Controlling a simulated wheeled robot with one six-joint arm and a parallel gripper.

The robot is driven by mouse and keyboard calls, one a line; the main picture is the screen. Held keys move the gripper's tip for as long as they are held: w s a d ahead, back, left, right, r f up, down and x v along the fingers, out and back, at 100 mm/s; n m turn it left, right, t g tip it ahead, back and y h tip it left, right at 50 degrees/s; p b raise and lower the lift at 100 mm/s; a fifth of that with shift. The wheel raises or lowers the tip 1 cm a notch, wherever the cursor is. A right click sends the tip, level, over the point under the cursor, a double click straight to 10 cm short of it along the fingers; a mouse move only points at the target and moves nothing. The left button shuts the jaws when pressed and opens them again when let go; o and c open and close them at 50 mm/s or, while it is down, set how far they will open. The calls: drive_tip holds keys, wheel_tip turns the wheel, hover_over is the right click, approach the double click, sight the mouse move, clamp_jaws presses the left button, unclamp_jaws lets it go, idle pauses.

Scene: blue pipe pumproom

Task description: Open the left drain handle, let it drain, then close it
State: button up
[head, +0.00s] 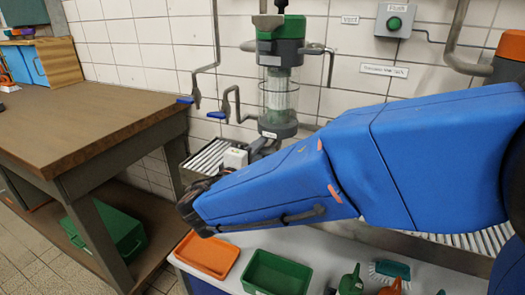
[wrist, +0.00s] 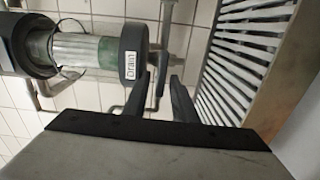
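A filter vessel (head: 279,95) with a clear cylinder and green top hangs on the tiled wall. In the wrist view its clear part (wrist: 85,50) lies sideways, with a "Drain" label (wrist: 131,66) on the dark end collar. Two blue-tipped levers, one farther left (head: 185,100) and one nearer the vessel (head: 216,115), show left of it. My gripper (wrist: 160,98) is open, its two dark fingers apart near the labelled collar. A thin grey pipe shows beyond the gap; I cannot tell whether it lies between the fingers. No blue handle is visible in the wrist view. My arm hides the gripper in the head view.
A slatted metal grate (wrist: 238,55) lies close to the right finger. A wooden workbench (head: 80,120) fills the left. An orange tray (head: 208,254) and a green tray (head: 275,274) sit below my arm. A green push-button box (head: 394,20) is on the wall.

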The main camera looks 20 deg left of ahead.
idle(0.3)
drive_tip(key=n, duration=0.4)
drive_tip(key=shift+f, duration=0.35)
drive_tip(key=s+f+n, duration=0.2)
drive_tip(key=s+n, duration=1.2)
drive_tip(key=s, duration=0.3)
drive_tip(key=w+d+f+m+g+h, duration=0.1)
drive_tip(key=w+d+m+g+h, duration=0.1)
drive_tip(key=d, duration=0.8)
drive_tip(key=w+d+m+g+h, duration=0.2)
drive_tip(key=w+d+m, duration=0.3)
drive_tip(key=d, duration=0.5)
drive_tip(key=w+d+f+m+g+h, duration=0.1)
drive_tip(key=w+d+m+g+h, duration=0.1)
drive_tip(key=d, duration=0.7)
drive_tip(key=shift+w+d+f+m+g, duration=0.4)
drive_tip(key=shift+w+m+g, duration=0.3)
drive_tip(key=shift+m+g, duration=0.6)
